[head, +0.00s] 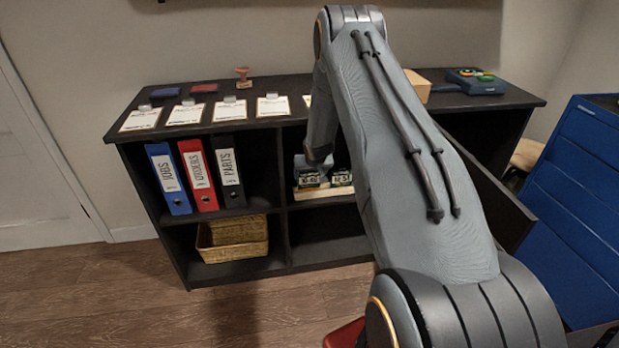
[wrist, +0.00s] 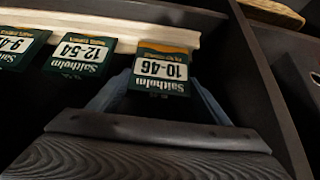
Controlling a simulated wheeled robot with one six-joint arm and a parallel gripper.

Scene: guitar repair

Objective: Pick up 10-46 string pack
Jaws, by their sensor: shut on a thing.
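The 10-46 string pack (wrist: 161,71) is dark green with a white label and a yellow-orange band; its print is upside down in the wrist view. It also shows in the head view (head: 311,181), in the middle upper compartment of the black shelf. My gripper (wrist: 157,92) is shut on this pack, with a finger along each side. The pack stands at the pale wooden rack; I cannot tell whether it is lifted from it. In the head view my arm hides part of the gripper.
The 12-54 pack (wrist: 78,56) and the 9-42 pack (wrist: 18,46) stand beside it on the pale rack (wrist: 110,27). The shelf's dark divider (wrist: 262,85) is close on the right.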

